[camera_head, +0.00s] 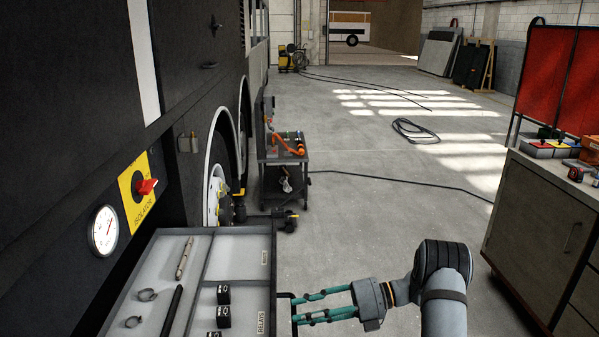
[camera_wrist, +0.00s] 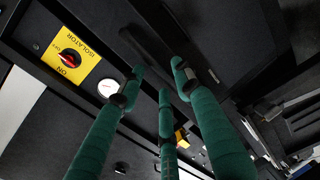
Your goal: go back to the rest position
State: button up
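My gripper (camera_head: 296,308) is low in the head view, just right of the tray's right edge. Its teal fingers point left toward the tray and stand apart with nothing seen between them. In the wrist view the fingers of my gripper (camera_wrist: 158,80) are also spread and empty, facing the dark coach side. The head view does not show clearly whether the fingertips touch the dark handle-like part at the tray's edge.
The grey tray (camera_head: 240,229) holds clips, a pen-like tool, a dark rod and black relays. The coach side (camera_head: 60,110) carries a red isolator switch (camera_head: 147,187) and a gauge (camera_head: 103,231). A trolley (camera_head: 283,157) stands beyond.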

aim_at(293, 314)
jog(key=x, duration=0.3)
jog(key=shift+a, duration=0.25)
